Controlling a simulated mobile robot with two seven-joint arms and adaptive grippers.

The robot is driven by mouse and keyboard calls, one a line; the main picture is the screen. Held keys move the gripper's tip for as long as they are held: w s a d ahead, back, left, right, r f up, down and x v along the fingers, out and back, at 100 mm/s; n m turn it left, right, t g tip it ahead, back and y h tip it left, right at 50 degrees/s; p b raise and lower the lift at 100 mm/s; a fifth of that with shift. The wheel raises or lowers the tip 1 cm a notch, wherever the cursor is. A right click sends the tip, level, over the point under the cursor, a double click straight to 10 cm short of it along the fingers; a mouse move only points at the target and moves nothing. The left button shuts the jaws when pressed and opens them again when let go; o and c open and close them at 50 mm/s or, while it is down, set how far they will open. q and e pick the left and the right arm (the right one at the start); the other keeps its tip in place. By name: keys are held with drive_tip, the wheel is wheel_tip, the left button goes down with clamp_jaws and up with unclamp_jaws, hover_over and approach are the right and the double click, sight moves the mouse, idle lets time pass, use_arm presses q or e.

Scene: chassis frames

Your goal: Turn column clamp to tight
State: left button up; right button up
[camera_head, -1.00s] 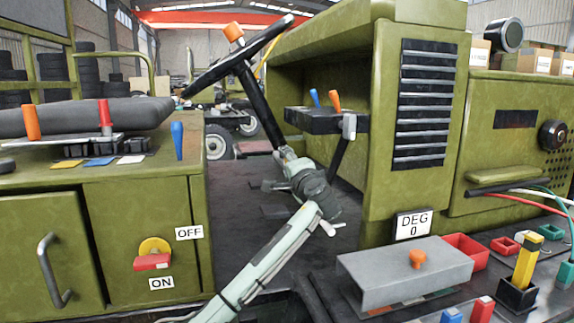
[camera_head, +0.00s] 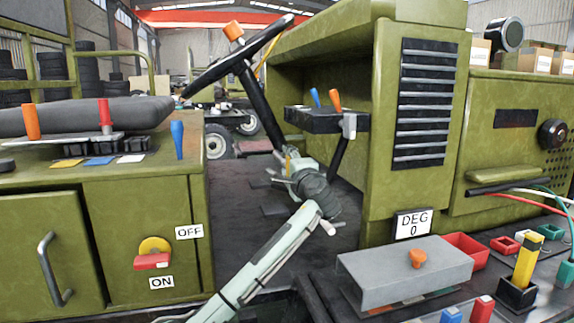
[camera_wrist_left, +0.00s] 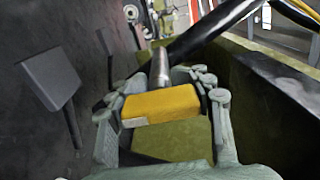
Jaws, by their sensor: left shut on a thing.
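The column clamp shows best in the left wrist view as a yellow handle (camera_wrist_left: 165,104) on a short metal rod (camera_wrist_left: 160,66). My left gripper (camera_wrist_left: 163,98) has its fingers on both sides of the handle and is shut on it. In the head view, my left gripper (camera_head: 289,172) is at the lower part of the black steering column (camera_head: 252,97). Only a small yellow piece of the handle (camera_head: 288,161) shows there; the gripper hides most of it. The tilted steering wheel (camera_head: 225,66) is above. My right gripper is not in view.
A green console with a louvred panel (camera_head: 423,105) stands right of the column. A seat cabinet (camera_head: 140,230) with a red-yellow switch (camera_head: 153,254) is on the left. Dark pedals (camera_head: 282,210) are on the floor close to the gripper.

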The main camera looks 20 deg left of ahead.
use_arm(q)
drive_tip(key=o, duration=0.8)
drive_tip(key=shift+f, duration=0.1)
drive_tip(key=o, duration=0.5)
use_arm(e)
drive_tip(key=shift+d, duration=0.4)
use_arm(q)
drive_tip(key=shift+s+d, duration=0.3)
drive_tip(key=shift+s, duration=0.05)
drive_tip(key=v, duration=1.1)
drive_tip(key=shift+s+d, duration=0.1)
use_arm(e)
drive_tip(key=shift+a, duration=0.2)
